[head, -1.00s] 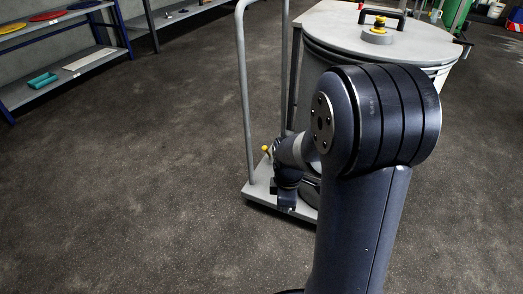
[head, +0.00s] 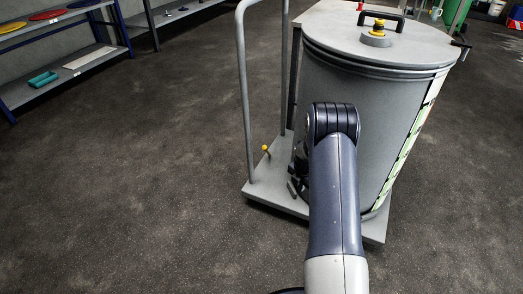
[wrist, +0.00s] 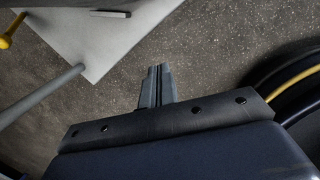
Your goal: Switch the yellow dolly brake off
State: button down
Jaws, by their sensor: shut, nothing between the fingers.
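The yellow dolly brake (head: 265,149) is a short lever with a yellow knob. It stands on the left part of the dolly platform (head: 264,190), beside the push handle, in the head view. In the wrist view its yellow knob (wrist: 6,41) is at the upper left edge, partly cut off. My gripper (wrist: 158,72) is shut and empty. Its fingertips point over dark floor past the platform's corner, apart from the brake. In the head view my gripper is mostly hidden by my arm, low by the drum, to the right of the brake.
The tubular push handle (head: 243,95) rises at the dolly's left. A shelf (head: 75,68) stands at the far left. The floor left of the dolly is clear.

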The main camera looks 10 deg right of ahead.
aim_at(264, 148)
jog(key=i+l+u, duration=0.2)
jog(key=i, duration=0.3)
jog(key=i+l+u, duration=0.25)
jog(key=i, duration=0.25)
